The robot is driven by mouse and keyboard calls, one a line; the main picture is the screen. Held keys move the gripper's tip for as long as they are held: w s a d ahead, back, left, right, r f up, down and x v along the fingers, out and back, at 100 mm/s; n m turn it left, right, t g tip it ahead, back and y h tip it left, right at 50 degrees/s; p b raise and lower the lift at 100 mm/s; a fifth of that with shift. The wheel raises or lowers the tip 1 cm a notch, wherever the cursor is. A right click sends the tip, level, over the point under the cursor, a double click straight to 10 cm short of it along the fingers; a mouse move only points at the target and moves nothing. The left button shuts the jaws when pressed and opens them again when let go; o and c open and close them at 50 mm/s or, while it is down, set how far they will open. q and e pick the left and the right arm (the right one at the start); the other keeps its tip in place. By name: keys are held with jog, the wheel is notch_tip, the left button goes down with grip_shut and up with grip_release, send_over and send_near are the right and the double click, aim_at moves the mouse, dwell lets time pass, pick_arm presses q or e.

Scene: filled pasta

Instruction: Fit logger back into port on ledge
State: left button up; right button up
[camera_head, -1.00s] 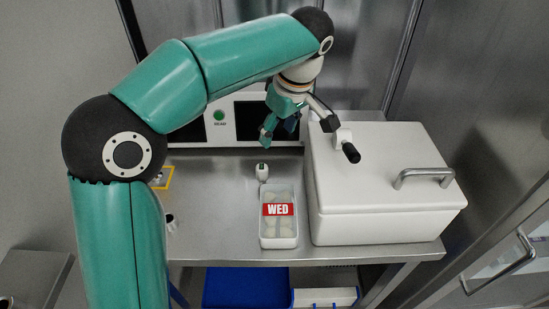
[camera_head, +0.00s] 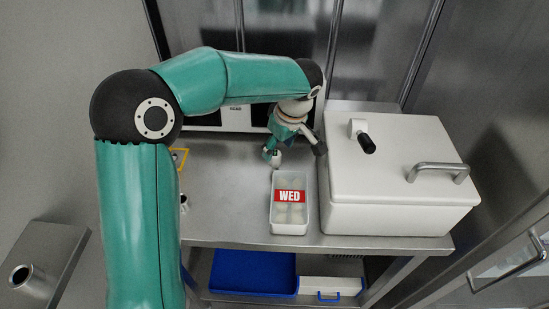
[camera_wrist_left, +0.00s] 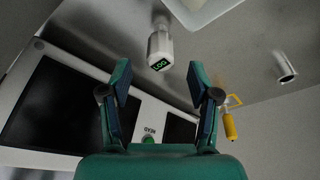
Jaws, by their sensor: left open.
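The logger (camera_wrist_left: 159,48) is a small white device with a green LOG display, lying on the steel table. In the head view it shows only as a small white piece (camera_head: 275,159), partly hidden by my left gripper. My left gripper (camera_head: 271,151) is open and empty, above and close to the logger. In the wrist view the logger appears beyond the open fingertips (camera_wrist_left: 160,75), apart from them. A round metal holder (camera_head: 36,281), which looks like the port, stands on the grey ledge (camera_head: 55,243) at the lower left. My right gripper is not in view.
A tray labelled WED (camera_head: 289,221) stands just in front of the logger. A large white lidded box (camera_head: 400,215) stands to its right. A reader with dark screens (camera_wrist_left: 58,108) is behind.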

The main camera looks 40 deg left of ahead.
aim_at(275, 153)
pick_arm(q)
jog(key=x, duration=0.4)
jog(key=shift+s+p, duration=0.1)
jog(key=shift+p, duration=0.25)
grip_shut()
